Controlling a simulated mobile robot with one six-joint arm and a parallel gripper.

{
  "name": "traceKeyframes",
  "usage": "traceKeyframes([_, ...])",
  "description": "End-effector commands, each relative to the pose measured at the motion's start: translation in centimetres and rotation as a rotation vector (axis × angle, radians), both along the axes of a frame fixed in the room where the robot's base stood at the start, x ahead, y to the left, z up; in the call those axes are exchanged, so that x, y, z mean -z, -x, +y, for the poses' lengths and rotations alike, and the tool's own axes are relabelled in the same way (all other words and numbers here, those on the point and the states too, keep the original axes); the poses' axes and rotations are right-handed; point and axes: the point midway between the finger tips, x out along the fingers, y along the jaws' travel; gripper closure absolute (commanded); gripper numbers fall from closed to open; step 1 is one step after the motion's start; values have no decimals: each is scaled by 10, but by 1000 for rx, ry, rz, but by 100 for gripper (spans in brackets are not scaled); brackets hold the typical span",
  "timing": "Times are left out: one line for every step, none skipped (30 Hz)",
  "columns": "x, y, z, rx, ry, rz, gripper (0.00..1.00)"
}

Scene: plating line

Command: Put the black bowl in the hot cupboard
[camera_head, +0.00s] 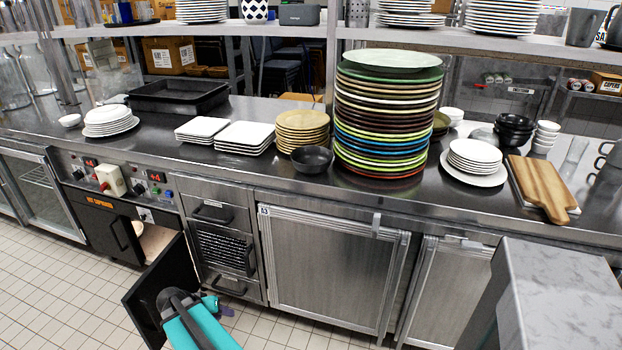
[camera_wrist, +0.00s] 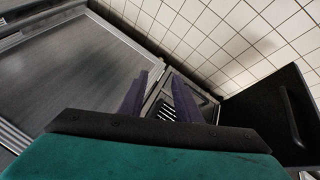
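The black bowl (camera_head: 311,160) stands upright on the steel counter, between a stack of tan plates and the tall stack of coloured plates. The hot cupboard (camera_head: 103,228) is under the counter at the left, marked by an orange label. Its black door (camera_head: 152,292) stands open, and a pale object shows inside. The door also shows at the right of the wrist view (camera_wrist: 270,112). My gripper (camera_head: 224,309) is low in front of the drawers, beside the open door and well below the bowl. In the wrist view its purple fingers (camera_wrist: 162,88) are apart with nothing between them.
The tall coloured plate stack (camera_head: 385,115) stands right of the bowl. Tan plates (camera_head: 302,130) and white square plates (camera_head: 243,137) stand to its left. More black bowls (camera_head: 514,128) are stacked at the right. A shelf (camera_head: 270,30) runs above the counter. Counter front near the bowl is clear.

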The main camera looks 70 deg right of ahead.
Motion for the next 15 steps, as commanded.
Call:
traceKeyframes([-32,0,-26,56,46,-37,69])
traceKeyframes([-45,2,-40,91,73,-59,69])
traceKeyframes([-64,3,-58,135,111,-88,69])
traceKeyframes([-79,6,-72,167,140,-109,69])
traceKeyframes([-94,8,-86,201,169,-132,69])
traceKeyframes([-113,12,-104,244,207,-160,69])
traceKeyframes([-129,16,-117,276,236,-183,69])
traceKeyframes([-144,20,-130,308,266,-204,69])
traceKeyframes([-165,26,-148,351,305,-235,69])
traceKeyframes([-180,31,-161,382,334,-257,69])
traceKeyframes([-197,37,-173,413,365,-280,69])
traceKeyframes([-218,45,-190,454,407,-310,69])
traceKeyframes([-235,51,-202,483,436,-334,69])
traceKeyframes([-251,58,-214,514,468,-355,69])
traceKeyframes([-273,68,-229,552,510,-387,69])
